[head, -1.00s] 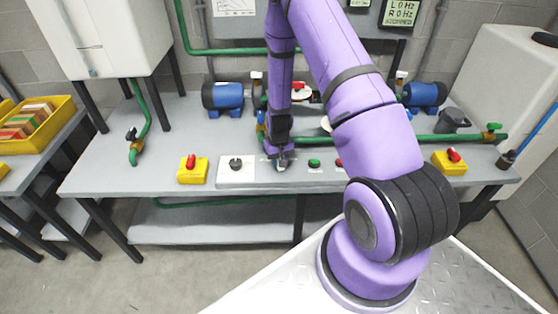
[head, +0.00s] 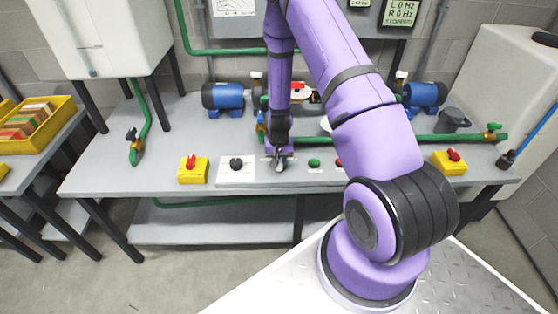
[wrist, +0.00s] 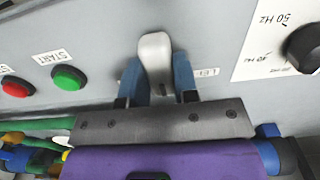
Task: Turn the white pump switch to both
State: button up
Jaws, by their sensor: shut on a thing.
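The white pump switch (wrist: 155,55) is a pale, rounded lever on the sloped grey panel, seen in the wrist view. My gripper (wrist: 155,80) has its two blue fingers on either side of the lever and is shut on it. A small label (wrist: 208,72) beside the lever is partly readable; the other position labels are hidden behind my fingers. In the head view my gripper (head: 279,160) is at the panel on the bench's front, and it largely covers the switch.
Beside the switch are a green START button (wrist: 68,78), a red button (wrist: 17,87) and a black speed knob (wrist: 305,47). Yellow boxes with red switches stand at the left (head: 193,168) and right (head: 450,161). Green pipes (head: 425,138) and blue pumps lie behind.

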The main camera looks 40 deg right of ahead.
jog(key=o, duration=0.9)
notch_tip(320, 180, up, 11)
jog(key=shift+f, duration=0.1)
dwell(0.4)
